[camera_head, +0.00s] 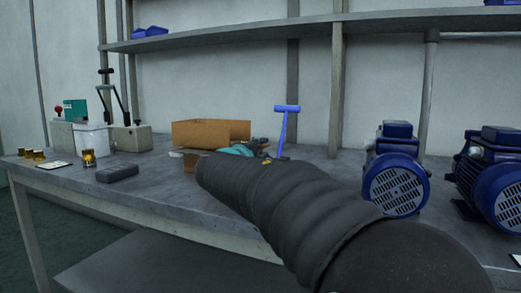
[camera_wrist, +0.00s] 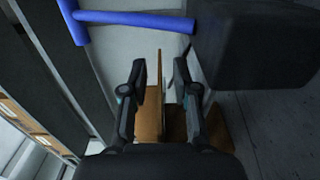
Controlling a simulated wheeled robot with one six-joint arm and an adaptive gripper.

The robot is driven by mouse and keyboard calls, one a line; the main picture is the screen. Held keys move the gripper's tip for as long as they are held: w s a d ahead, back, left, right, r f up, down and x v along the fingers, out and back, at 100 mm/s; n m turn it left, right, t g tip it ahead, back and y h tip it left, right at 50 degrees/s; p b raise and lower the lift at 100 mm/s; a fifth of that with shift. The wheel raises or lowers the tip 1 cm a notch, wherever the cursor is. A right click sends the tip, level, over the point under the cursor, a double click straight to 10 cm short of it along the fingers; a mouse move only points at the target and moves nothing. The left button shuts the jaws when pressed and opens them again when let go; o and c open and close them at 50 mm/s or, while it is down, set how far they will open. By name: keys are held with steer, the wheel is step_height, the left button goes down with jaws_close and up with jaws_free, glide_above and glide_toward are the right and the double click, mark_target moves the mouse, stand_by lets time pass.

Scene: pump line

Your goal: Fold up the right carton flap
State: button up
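The brown open carton (camera_head: 205,133) stands on the workbench in the head view, partly hidden behind my arm. In the wrist view a thin upright cardboard flap (camera_wrist: 159,75) shows edge-on between the fingers of my gripper (camera_wrist: 160,64). The fingers are apart, with gaps to the cardboard on both sides. More carton cardboard (camera_wrist: 218,130) shows beyond the right finger. My gripper is mostly hidden behind my arm in the head view, close to the carton's right end. I cannot tell whether a finger touches the flap.
A blue T-shaped handle (camera_head: 284,125) stands just right of the carton; it also crosses the top of the wrist view (camera_wrist: 135,18). Blue pumps (camera_head: 396,180) stand at the right. A dark grey block (camera_head: 118,173) lies at the left. A shelf (camera_head: 230,31) runs above.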

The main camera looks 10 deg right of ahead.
jaws_close()
steer(key=r+n+p, duration=0.1)
steer(key=n, duration=0.1)
steer(key=r+n+p, duration=0.2)
steer(key=shift+w+a+n, duration=0.1)
steer(key=shift+a+n, duration=0.1)
steer(key=shift+n, duration=0.1)
steer(key=n+p, duration=0.1)
steer(key=r+n+p, duration=0.1)
steer(key=n, duration=0.1)
steer(key=a+n+p, duration=0.1)
steer(key=p, duration=0.1)
steer(key=shift+w+r, duration=0.4)
steer(key=shift+w+a+r+n+p, duration=0.2)
steer(key=shift+a+n+p, duration=0.05)
steer(key=shift+n+p, duration=0.55)
steer(key=shift+w+a+r+n+p, duration=0.15)
steer(key=shift+a+n+p, duration=0.1)
steer(key=shift+n+p, duration=0.5)
steer(key=shift+n, duration=0.25)
